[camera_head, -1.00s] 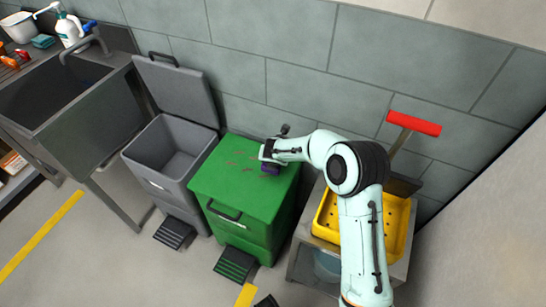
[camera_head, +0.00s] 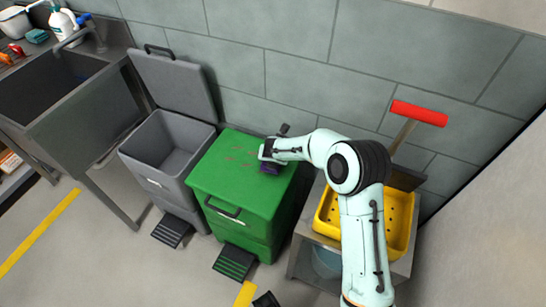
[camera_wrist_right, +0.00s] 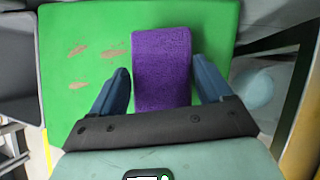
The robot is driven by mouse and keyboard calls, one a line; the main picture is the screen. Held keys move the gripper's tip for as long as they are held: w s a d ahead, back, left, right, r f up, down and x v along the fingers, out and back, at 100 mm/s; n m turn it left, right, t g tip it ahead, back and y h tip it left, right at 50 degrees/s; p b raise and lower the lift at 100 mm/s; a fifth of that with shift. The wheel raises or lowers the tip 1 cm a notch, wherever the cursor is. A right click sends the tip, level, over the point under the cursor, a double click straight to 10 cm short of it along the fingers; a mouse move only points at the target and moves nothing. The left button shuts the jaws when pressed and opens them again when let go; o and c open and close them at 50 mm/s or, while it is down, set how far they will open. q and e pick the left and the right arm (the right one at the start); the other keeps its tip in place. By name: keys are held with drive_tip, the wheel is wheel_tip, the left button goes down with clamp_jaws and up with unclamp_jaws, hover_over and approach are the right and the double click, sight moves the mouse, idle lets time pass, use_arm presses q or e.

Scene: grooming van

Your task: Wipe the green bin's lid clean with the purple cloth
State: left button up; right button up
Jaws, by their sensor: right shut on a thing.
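The green bin (camera_head: 232,190) stands shut in the middle of the head view, with a black handle on its front. Several brown smears (camera_head: 240,153) mark the back and left of its lid; some smears (camera_wrist_right: 80,50) also show left of the cloth in the wrist view. My right gripper (camera_head: 272,158) is shut on the purple cloth (camera_wrist_right: 162,65), a folded block between its blue fingers. The cloth (camera_head: 270,169) is at the lid's back right, on or just above the surface; I cannot tell which.
A grey bin (camera_head: 166,155) with its lid raised stands left of the green bin. A yellow perforated tray (camera_head: 401,232) is on a stand to the right, near a red-handled tool (camera_head: 419,113). A tiled wall is close behind. A steel sink (camera_head: 60,85) is far left.

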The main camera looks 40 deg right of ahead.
drive_tip(key=shift+f+b, duration=0.7)
drive_tip(key=shift+f, duration=0.2)
